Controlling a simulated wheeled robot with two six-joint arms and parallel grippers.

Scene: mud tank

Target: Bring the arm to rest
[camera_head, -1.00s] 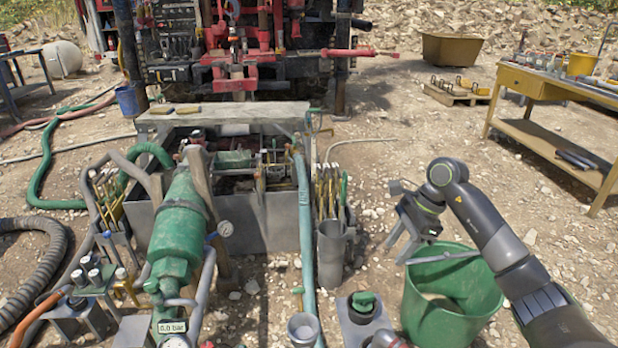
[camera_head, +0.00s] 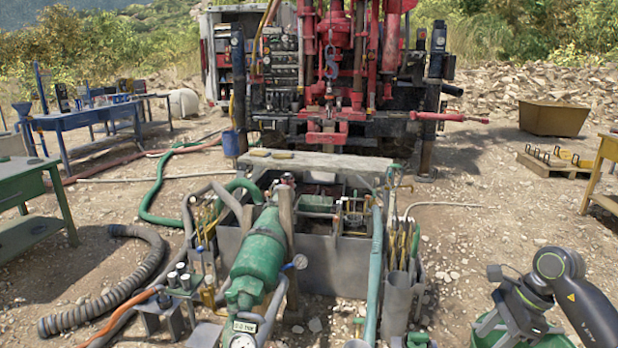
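My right arm comes in from the lower right edge. Its gripper (camera_head: 504,330) points down above the green bucket (camera_head: 556,338), at the bucket's left side. Its fingers look apart with nothing visible between them. The bucket is cut off by the bottom edge and partly hidden by the arm. My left arm and gripper are not in view.
The grey mud tank (camera_head: 338,268) stands in the middle, with a green pump (camera_head: 259,256) at its front left. A red drilling rig (camera_head: 335,70) rises behind it. A green table (camera_head: 35,190) is at left, a yellow bench (camera_head: 606,165) at right.

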